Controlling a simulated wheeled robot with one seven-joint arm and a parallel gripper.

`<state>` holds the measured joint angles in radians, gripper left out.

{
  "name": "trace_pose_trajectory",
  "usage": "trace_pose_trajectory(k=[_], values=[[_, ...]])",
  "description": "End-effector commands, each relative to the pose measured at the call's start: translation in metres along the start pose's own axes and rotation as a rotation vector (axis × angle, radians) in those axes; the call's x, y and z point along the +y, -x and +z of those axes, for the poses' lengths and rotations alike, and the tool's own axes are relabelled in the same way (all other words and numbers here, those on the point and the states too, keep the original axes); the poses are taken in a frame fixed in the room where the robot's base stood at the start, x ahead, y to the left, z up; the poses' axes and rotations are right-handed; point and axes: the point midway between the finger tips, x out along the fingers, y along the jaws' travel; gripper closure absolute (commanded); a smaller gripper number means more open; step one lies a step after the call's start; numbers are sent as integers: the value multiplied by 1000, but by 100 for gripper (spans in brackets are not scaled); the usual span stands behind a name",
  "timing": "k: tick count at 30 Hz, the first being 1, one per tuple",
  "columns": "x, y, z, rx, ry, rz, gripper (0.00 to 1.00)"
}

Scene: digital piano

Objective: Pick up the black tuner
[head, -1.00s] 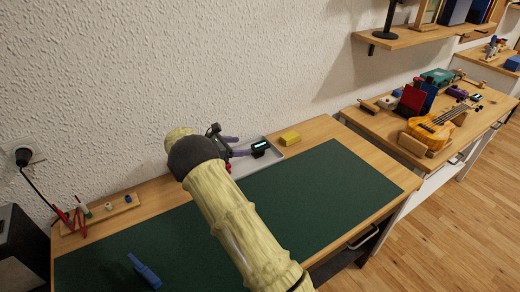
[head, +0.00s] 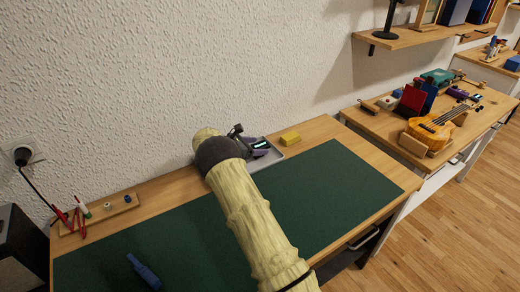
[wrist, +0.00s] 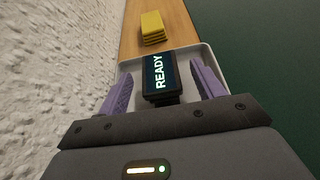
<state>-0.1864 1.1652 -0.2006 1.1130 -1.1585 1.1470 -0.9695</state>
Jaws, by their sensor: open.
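The black tuner (wrist: 161,80) has a lit screen reading "READY" and sits in a shallow grey tray (wrist: 128,68). In the wrist view it lies between the two purple fingers of my open gripper (wrist: 158,82), with a visible gap on each side. In the head view the tuner (head: 260,145) shows as a small dark box with a lit screen on the tray at the back of the desk. My arm and wrist hide much of the tray and the gripper there.
The textured wall (wrist: 60,65) runs close along the left of the gripper. A green mat (head: 340,190) covers the desk, with a blue object (head: 145,271) at its front left.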

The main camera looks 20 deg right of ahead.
Motion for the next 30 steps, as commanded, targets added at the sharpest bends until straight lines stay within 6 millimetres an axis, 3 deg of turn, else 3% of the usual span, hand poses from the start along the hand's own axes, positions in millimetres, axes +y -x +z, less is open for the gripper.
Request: trace_pose_trajectory(k=[6,21,28,30], values=[[0,-22,0,1,0,1,33],[0,-22,0,0,0,1,33],[0,-22,0,0,0,1,76],[0,-22,0,0,0,1,81]])
